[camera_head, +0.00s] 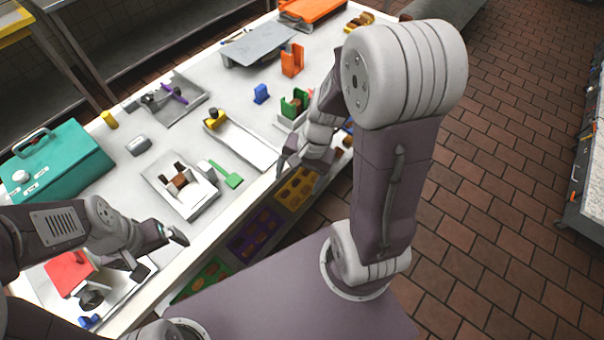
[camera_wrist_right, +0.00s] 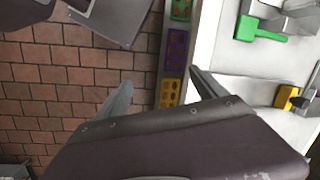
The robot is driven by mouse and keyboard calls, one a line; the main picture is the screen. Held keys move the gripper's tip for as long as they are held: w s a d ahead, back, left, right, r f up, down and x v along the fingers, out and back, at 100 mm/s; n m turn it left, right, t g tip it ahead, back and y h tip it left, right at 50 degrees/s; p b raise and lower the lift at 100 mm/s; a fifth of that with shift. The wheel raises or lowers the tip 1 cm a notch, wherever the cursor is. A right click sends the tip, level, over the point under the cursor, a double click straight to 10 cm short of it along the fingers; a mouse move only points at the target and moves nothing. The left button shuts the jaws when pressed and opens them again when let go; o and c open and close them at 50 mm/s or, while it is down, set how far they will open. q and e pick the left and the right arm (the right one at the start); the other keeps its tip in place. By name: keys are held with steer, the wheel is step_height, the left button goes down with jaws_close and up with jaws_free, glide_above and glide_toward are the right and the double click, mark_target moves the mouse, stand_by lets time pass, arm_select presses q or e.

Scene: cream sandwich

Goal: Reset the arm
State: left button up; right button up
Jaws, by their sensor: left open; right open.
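My left gripper (camera_head: 155,250) is at the lower left of the head view, above the near part of the white table (camera_head: 228,205). It is open and nothing shows between its fingers. My right gripper (camera_head: 290,155) is near the table's front edge, close to the long white tray. In the right wrist view, its two fingers (camera_wrist_right: 162,95) are spread wide apart with nothing between them. Below them show the brick floor and the table's edge.
A teal box (camera_head: 60,165), a white tray (camera_head: 160,190) with a brown piece, a green spatula-like tool (camera_head: 232,180), an orange block (camera_head: 292,60) and a red-topped item (camera_head: 68,272) stand on the table. Brick floor (camera_head: 510,150) lies open to the right.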

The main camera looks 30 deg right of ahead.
steer(key=s+n, duration=0.1)
steer(key=n, duration=0.2)
steer(key=n+h, duration=0.1)
steer(key=n, duration=0.2)
steer(key=s+n+h, duration=0.1)
steer(key=n, duration=0.2)
steer(key=shift+s+a+r, duration=0.1)
steer(key=shift+s+a, duration=0.2)
steer(key=shift+a, duration=0.05)
steer(key=shift+s, duration=0.1)
